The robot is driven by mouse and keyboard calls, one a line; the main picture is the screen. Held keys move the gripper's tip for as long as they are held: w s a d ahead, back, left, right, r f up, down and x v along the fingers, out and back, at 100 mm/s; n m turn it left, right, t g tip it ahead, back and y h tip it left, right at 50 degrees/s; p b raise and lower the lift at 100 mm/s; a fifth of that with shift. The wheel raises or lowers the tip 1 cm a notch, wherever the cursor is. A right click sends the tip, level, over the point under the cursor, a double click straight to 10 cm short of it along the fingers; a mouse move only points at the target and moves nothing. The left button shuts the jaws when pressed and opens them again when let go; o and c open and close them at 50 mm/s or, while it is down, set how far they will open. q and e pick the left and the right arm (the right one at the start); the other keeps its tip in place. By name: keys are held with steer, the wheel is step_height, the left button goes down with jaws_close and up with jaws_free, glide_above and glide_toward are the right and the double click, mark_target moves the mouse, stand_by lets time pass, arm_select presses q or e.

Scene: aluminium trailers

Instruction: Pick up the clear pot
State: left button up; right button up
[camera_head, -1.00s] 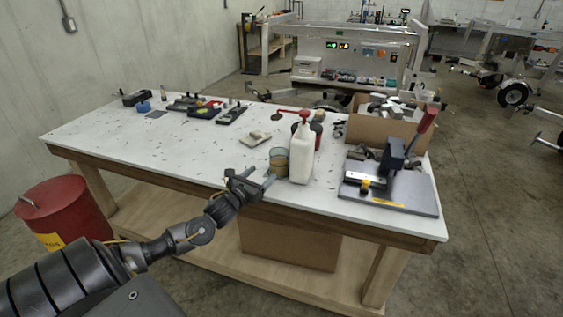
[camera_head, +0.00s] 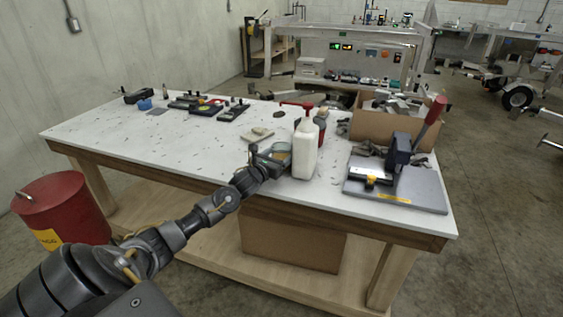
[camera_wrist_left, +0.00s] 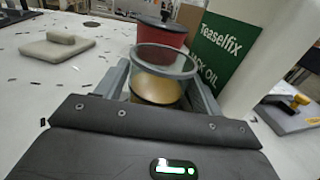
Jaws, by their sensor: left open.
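The clear pot (camera_wrist_left: 158,78) is a see-through cup with a grey rim and amber contents. It stands on the white table (camera_head: 130,136), near its front edge. In the left wrist view it is between the two fingers of my left gripper (camera_wrist_left: 165,88), which is open around it. In the head view my left gripper (camera_head: 268,160) hides much of the pot (camera_head: 282,150). I cannot tell whether either finger touches the pot. My right gripper is not in view.
A white bottle (camera_head: 305,150) with a red top stands close right of the pot. A dark red container (camera_wrist_left: 160,36) is behind it. A pale pad (camera_head: 257,134) lies to the left. A press (camera_head: 397,170) and a cardboard box (camera_head: 377,128) are further right.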

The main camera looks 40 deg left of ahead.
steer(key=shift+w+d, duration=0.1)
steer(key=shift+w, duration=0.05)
arm_select(q)
steer(key=c, duration=0.8)
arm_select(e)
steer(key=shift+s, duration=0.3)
arm_select(q)
steer(key=shift+r, duration=0.1)
